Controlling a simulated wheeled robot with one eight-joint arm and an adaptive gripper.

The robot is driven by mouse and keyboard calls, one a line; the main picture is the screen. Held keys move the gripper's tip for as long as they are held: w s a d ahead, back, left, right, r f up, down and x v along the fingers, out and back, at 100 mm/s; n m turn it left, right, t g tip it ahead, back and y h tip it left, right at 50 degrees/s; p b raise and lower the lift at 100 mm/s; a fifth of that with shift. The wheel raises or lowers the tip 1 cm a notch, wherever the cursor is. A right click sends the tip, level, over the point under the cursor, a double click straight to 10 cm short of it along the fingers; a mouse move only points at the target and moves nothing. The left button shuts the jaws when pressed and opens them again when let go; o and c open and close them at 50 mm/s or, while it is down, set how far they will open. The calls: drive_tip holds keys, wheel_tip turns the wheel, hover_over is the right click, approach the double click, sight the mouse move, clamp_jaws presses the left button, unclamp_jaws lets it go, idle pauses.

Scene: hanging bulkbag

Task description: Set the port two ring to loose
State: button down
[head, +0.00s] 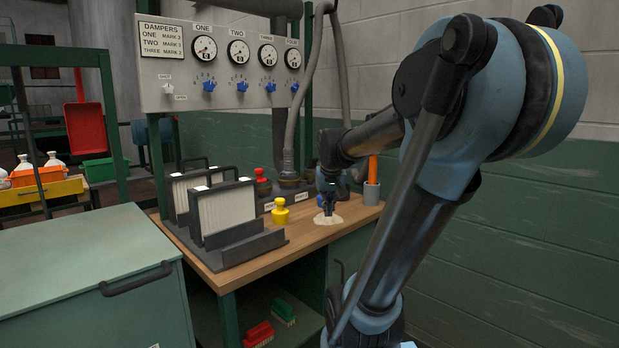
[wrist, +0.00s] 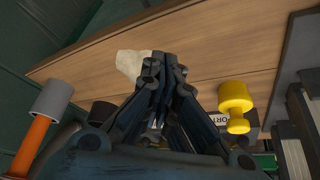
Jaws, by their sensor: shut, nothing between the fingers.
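My gripper (head: 328,211) is shut and empty, pointing down over the right part of the wooden bench, above a pale cloth-like patch (head: 318,222). In the wrist view the closed fingertips (wrist: 164,66) show beside that patch. A dark port fitting (head: 289,181) with a grey hose rising from it stands at the back of the bench. Small port labels (head: 303,196) sit at the bench's rear; their numbers are too small to read. I cannot make out which ring belongs to port two; my gripper and forearm hide part of that area.
A yellow knob (head: 280,212) and a red knob (head: 262,186) stand left of my gripper. A grey cup with an orange handle (head: 372,180) stands close on the right. Black racks of pale panels (head: 226,209) fill the bench's left. A gauge panel (head: 220,65) hangs above.

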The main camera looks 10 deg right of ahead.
drive_tip(key=w+r+t, duration=0.1)
drive_tip(key=w+r, duration=0.4)
drive_tip(key=w, duration=1)
drive_tip(key=w+a+r+t, duration=0.1)
drive_tip(key=w+r, duration=0.4)
drive_tip(key=w, duration=1.1)
drive_tip(key=shift+m+t, duration=0.3)
drive_tip(key=shift+t, duration=0.5)
drive_tip(key=x, duration=0.9)
drive_tip(key=shift+w+d+f, duration=0.1)
drive_tip(key=shift+w+f, duration=0.05)
drive_tip(key=shift+w, duration=0.1)
drive_tip(key=shift+s+f, duration=0.15)
drive_tip(key=shift+f, duration=0.1)
drive_tip(key=shift+s+f, duration=0.15)
drive_tip(key=shift+s, duration=0.75)
drive_tip(key=shift+s+f, duration=0.1)
drive_tip(key=shift+s, duration=0.75)
